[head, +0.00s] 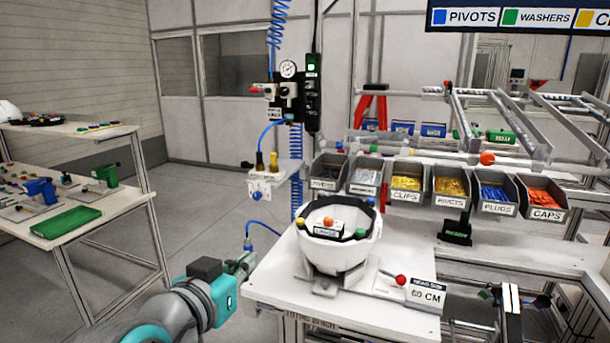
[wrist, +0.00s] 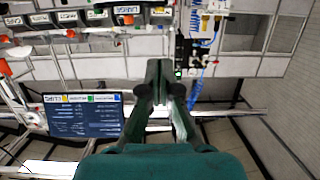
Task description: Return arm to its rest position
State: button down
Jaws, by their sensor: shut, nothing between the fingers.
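My arm (head: 205,295), grey with teal joint covers, is low at the lower left of the head view, beside the left edge of the white bench. My gripper (wrist: 158,72) shows in the middle of the wrist view, with its dark green fingers together and nothing between them. Its fingertips cannot be made out clearly in the head view. The white helmet shell (head: 331,252) sits in a fixture on the bench (head: 270,284), to the right of my arm. Small coloured pieces sit inside the shell.
A row of labelled bins, such as the caps bin (head: 540,200), stands behind the bench. A side table (head: 70,250) with a green tray stands at the left. A pneumatic panel (head: 290,95) with blue hoses rises behind the bench. Open floor (head: 205,215) lies between the tables.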

jog(key=s+d+f+n+y, duration=0.1)
jog(key=d+f+n+y, duration=0.15)
jog(key=d+f, duration=0.7)
jog(key=s+d+f+n+y, duration=0.2)
jog(key=d+f+n, duration=0.15)
jog(key=f, duration=1.35)
jog(key=s+d+f+n+y, duration=0.2)
jog(key=s+d+f, duration=0.5)
jog(key=s+f, duration=0.4)
jog(key=s+d+r+m, duration=0.1)
jog(key=s+d, duration=0.1)
jog(key=s, duration=0.7)
jog(key=s+d+r+m+h, duration=0.1)
jog(key=s+d+r+m, duration=0.1)
jog(key=s, duration=0.7)
jog(key=s+d+r+m, duration=0.1)
jog(key=s+d, duration=0.3)
jog(key=s, duration=0.6)
jog(key=shift+r+m, duration=0.3)
jog(key=shift+r, duration=0.15)
